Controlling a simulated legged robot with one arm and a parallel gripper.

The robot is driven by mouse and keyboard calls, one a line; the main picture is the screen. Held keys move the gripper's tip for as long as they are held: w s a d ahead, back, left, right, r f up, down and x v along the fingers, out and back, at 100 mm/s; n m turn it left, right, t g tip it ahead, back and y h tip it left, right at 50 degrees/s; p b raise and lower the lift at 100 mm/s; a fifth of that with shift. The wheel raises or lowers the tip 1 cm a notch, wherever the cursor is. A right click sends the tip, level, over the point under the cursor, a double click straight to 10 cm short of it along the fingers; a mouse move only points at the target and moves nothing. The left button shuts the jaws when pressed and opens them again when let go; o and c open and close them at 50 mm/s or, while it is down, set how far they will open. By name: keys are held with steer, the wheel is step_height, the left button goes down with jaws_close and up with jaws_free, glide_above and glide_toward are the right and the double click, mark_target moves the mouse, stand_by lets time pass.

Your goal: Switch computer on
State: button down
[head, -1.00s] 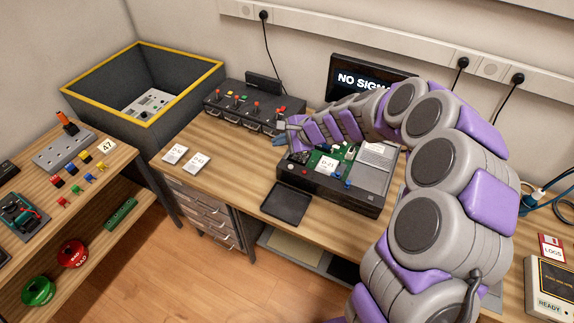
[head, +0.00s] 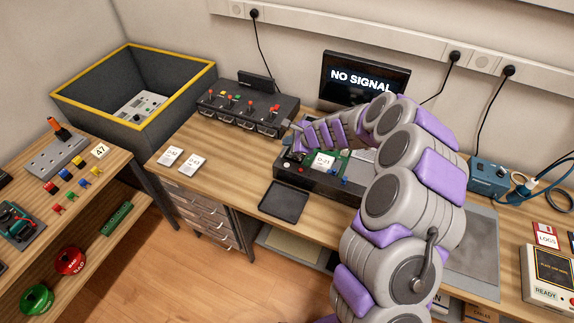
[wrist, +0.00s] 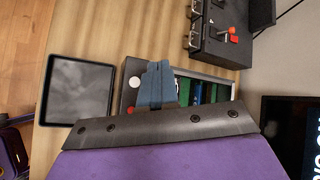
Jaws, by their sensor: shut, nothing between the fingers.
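The computer is a dark open-topped case (head: 322,184) on the bench, with a green board and a D-21 label inside. Its monitor (head: 362,76) behind reads NO SIGNAL. In the wrist view, a white round button (wrist: 134,82) and a red one (wrist: 131,110) sit on the case's end, just left of my fingers. My gripper (wrist: 157,84) is shut and empty, its blue-grey fingers over that end of the case. In the head view my gripper (head: 291,141) is at the case's back left corner. I cannot tell whether it touches the case.
A black switch box (head: 246,112) with red-tipped levers stands behind left. A black tray (head: 284,202) lies in front of the case, and two label cards (head: 170,156) lie left. A blue box (head: 488,178) with cables stands right. A yellow-rimmed bin (head: 75,101) stands far left.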

steer(key=b, duration=0.6)
glide_above(288, 166)
step_height(288, 166, down, 8)
steer(key=shift+r, duration=0.15)
steer(key=shift+f+b, duration=0.4)
steer(key=shift+f, duration=0.05)
steer(key=shift+f, duration=0.15)
stand_by(1.1)
steer(key=shift+s+d+f, duration=0.1)
steer(key=shift+f, duration=0.1)
